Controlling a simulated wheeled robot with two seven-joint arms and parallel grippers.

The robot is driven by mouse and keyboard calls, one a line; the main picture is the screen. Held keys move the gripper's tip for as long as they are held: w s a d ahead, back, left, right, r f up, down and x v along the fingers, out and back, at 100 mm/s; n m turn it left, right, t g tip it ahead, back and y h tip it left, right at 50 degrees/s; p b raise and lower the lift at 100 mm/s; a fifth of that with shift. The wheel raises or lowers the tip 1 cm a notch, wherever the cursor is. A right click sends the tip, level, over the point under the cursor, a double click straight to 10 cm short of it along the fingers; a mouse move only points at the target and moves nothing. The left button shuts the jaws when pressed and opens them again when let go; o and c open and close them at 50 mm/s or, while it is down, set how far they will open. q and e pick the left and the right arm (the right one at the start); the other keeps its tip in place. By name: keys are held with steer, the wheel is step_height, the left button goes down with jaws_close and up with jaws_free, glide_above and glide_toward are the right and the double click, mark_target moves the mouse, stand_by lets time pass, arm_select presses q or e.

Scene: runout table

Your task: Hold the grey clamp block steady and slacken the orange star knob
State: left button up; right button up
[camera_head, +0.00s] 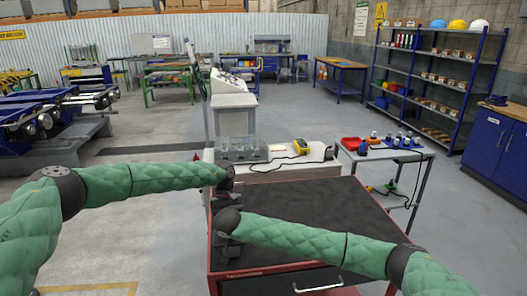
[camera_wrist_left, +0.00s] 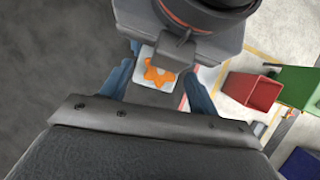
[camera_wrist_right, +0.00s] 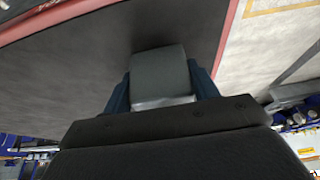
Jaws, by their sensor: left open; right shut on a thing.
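The orange star knob (camera_wrist_left: 159,76) shows in the left wrist view, on a pale square face between my left gripper's blue fingers. My left gripper (camera_wrist_left: 162,66) is open, one finger on each side of the knob, with gaps visible. The grey clamp block (camera_wrist_right: 161,72) shows in the right wrist view, and my right gripper (camera_wrist_right: 163,85) is shut on it. In the head view, my left gripper (camera_head: 223,190) and right gripper (camera_head: 229,242) are close together at the cart's left edge. They hide the block and the knob there.
A red cart (camera_head: 212,264) with a dark, bare top (camera_head: 300,207) stands in front of me. Behind it are a yellow meter (camera_head: 300,146) on a pale bench and a small table with a red bin (camera_head: 350,143). A red box (camera_wrist_left: 252,90) shows in the left wrist view.

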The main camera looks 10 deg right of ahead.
arm_select(q)
steer(key=shift+m, duration=0.4)
steer(key=d+v, duration=0.1)
steer(key=v, duration=1.1)
steer(key=w+d+r+n+t+h, duration=0.2)
steer(key=w+d+r+t+h, duration=0.1)
steer(key=w+d+r+h, duration=0.2)
steer(key=w+d+r+n+t+h, duration=0.1)
steer(key=w+d+r+t+h, duration=0.3)
steer(key=w+d, duration=0.3)
steer(key=shift+w+d+r+n+t+h, duration=0.15)
steer(key=shift+d+r+n+t+h, duration=0.35)
steer(key=shift+d, duration=1.05)
steer(key=shift+r, duration=0.15)
arm_select(e)
steer(key=o, duration=1.4)
steer(key=shift+o, duration=0.2)
